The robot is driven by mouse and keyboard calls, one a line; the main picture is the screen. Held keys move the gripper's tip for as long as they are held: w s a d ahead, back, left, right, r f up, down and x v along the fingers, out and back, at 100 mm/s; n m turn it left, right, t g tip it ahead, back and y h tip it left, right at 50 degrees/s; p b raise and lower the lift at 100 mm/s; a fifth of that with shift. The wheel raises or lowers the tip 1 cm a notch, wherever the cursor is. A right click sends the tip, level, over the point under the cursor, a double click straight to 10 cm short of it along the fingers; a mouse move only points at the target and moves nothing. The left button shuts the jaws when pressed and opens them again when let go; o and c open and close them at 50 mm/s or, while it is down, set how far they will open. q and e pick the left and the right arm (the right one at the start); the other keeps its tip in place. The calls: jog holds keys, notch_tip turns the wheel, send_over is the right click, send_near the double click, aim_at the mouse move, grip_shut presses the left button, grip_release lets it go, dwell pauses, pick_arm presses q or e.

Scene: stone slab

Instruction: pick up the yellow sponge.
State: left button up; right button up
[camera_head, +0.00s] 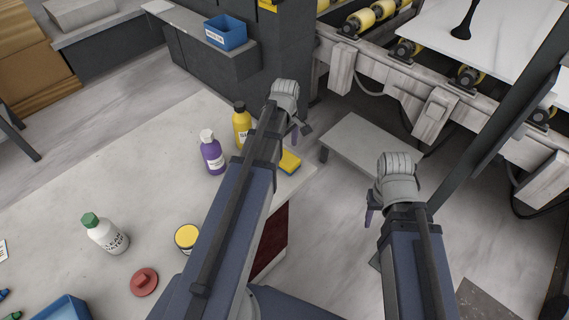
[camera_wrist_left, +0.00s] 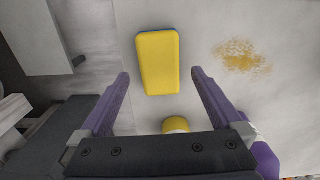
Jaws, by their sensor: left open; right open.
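The yellow sponge (camera_head: 289,163) lies near the right corner of the stone slab (camera_head: 130,150), partly hidden by my left arm in the head view. In the left wrist view the sponge (camera_wrist_left: 158,62) lies flat, beyond the fingertips and roughly between their lines. My left gripper (camera_wrist_left: 160,76) is open and empty, above the slab. In the head view its fingers (camera_head: 295,133) are mostly hidden by the wrist. My right gripper (camera_head: 369,217) is out over the floor to the right of the slab, with only a purple finger showing.
A yellow bottle (camera_head: 241,124) and a purple bottle (camera_head: 212,152) stand close left of my left arm. A white bottle with a green cap (camera_head: 105,233), a yellow-lidded jar (camera_head: 187,237) and a red object (camera_head: 144,282) are nearer. Yellow crumbs (camera_wrist_left: 243,56) lie beside the sponge.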

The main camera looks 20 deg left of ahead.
aim_at(285, 157)
pick_arm(q)
jog(key=shift+f, duration=0.15)
notch_tip(285, 157, down, 5)
jog(key=b, duration=0.5)
jog(key=shift+w+a, duration=0.1)
jog(key=shift+a, duration=0.05)
jog(key=c, duration=1.3)
jog(key=shift+o, duration=0.2)
